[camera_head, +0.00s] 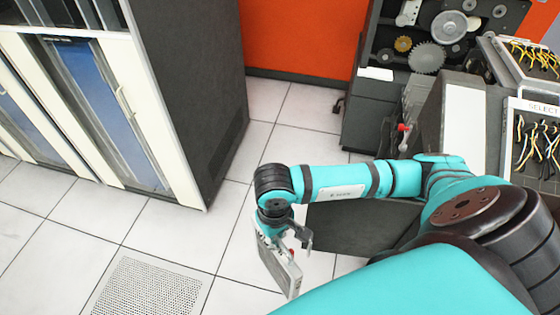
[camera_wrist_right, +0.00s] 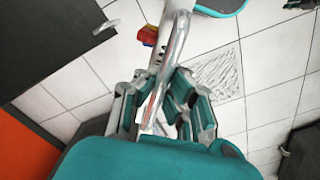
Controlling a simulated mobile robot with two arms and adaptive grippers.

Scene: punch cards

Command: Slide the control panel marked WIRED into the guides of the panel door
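My right gripper (camera_head: 290,236) is low over the floor in the middle of the head view. It appears shut on a thin grey panel (camera_head: 283,268), seen nearly edge-on and tilted; its face and any WIRED marking are hidden. In the right wrist view, the fingers of the right gripper (camera_wrist_right: 162,112) close around a curved silver bar (camera_wrist_right: 178,40), apparently the panel's handle. I cannot pick out the panel door or its guides with certainty. My left gripper is not in view.
A wired panel marked SELECT (camera_head: 538,107) and another wired panel (camera_head: 535,60) sit at right. A machine with gears (camera_head: 427,58) stands behind. A tall dark cabinet (camera_head: 205,90) is at left. White floor tiles (camera_head: 185,235) between them are clear.

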